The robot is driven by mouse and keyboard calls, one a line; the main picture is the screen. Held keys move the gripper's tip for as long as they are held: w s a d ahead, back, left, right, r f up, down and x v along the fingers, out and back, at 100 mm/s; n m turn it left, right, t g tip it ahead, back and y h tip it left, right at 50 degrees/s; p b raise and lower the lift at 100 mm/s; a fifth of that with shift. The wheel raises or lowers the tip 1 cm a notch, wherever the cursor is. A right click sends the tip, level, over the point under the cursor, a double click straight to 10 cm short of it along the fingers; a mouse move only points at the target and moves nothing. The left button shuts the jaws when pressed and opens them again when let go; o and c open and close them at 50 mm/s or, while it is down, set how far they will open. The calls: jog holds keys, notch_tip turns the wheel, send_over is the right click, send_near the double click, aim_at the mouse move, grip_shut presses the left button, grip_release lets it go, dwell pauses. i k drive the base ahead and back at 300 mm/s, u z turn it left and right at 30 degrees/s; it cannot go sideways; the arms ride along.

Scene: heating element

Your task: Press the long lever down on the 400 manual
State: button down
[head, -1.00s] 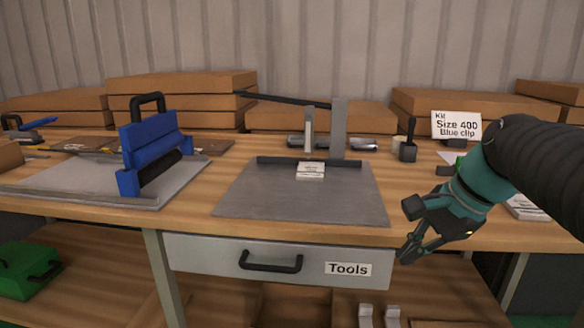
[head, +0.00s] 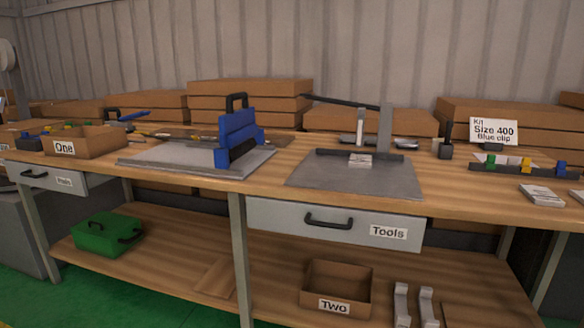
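A press with a grey base plate (head: 355,178) stands on the workbench, right of the picture's middle. Its long dark lever (head: 345,101) runs left from the top of a grey upright post (head: 385,130) and is raised, tilted slightly up to the left. A lighter plunger column (head: 360,127) hangs under the lever. A small pale block (head: 360,160) sits on the plate below it. No label reading 400 manual is legible on the press. My gripper is not in view.
A "Size 400 Blue clip" sign (head: 494,131) and a rail with coloured clips (head: 525,166) are at right. Box "One" (head: 85,142) is far left. Cardboard boxes (head: 250,102) line the back.

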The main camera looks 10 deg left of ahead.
aim_at(356, 161)
jog(key=u, duration=0.15)
jog(key=k, duration=0.55)
jog(key=u, duration=1)
jog(key=i, duration=1.55)
jog(key=z, duration=0.8)
